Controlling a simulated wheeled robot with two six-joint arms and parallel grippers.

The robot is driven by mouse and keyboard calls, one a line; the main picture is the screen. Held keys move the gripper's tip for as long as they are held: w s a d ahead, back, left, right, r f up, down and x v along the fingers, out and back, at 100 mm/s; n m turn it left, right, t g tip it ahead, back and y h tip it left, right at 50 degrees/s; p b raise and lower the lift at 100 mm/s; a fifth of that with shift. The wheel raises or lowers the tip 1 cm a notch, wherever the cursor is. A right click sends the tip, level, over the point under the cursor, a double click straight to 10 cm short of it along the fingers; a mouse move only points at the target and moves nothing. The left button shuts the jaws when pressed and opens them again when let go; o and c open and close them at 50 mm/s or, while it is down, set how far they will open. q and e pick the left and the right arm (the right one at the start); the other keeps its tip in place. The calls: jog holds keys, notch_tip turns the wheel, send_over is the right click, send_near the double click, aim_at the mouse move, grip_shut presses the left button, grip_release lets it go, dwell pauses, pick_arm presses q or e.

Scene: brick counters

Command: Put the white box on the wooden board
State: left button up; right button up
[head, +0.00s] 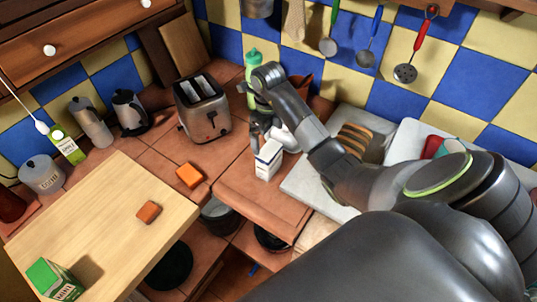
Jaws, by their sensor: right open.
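A small white box (268,162) with dark markings stands upright near the front of the brick counter, right of the toaster. My right gripper (265,138) reaches down to it from behind and above; its jaws are open at the top of the box. Whether a finger touches the box is hard to tell. A large pale wooden board (105,203) lies flat at the lower left, with an orange-brown block (148,212) and a green-and-white carton (55,280) on it. A second wooden board (184,45) leans on the back wall. My left gripper is out of view.
A toaster (203,108) and an orange block (190,175) stand between the white box and the large board. A green bottle (253,62) is behind my gripper. A sink (310,185) lies right, partly behind my arm. The large board's middle and back are clear.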

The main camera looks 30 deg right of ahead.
aim_at(269, 149)
notch_tip(269, 149, down, 6)
jog(key=b, duration=0.5)
jog(key=shift+s+r, duration=0.1)
jog(key=shift+r, duration=0.05)
jog(key=shift+s+f+b, duration=0.2)
jog(key=shift+f+b, duration=0.2)
jog(key=shift+f, duration=0.05)
jog(key=shift+s+a+f+b, duration=0.1)
jog(key=shift+f+b, duration=0.2)
jog(key=shift+f, duration=0.25)
jog(key=shift+s+a+f+b, duration=0.1)
jog(key=shift+f+b, duration=0.2)
jog(key=shift+f, duration=0.25)
notch_tip(269, 149, down, 2)
jog(key=shift+d+p, duration=0.1)
jog(key=shift+p, duration=0.45)
jog(key=c, duration=1)
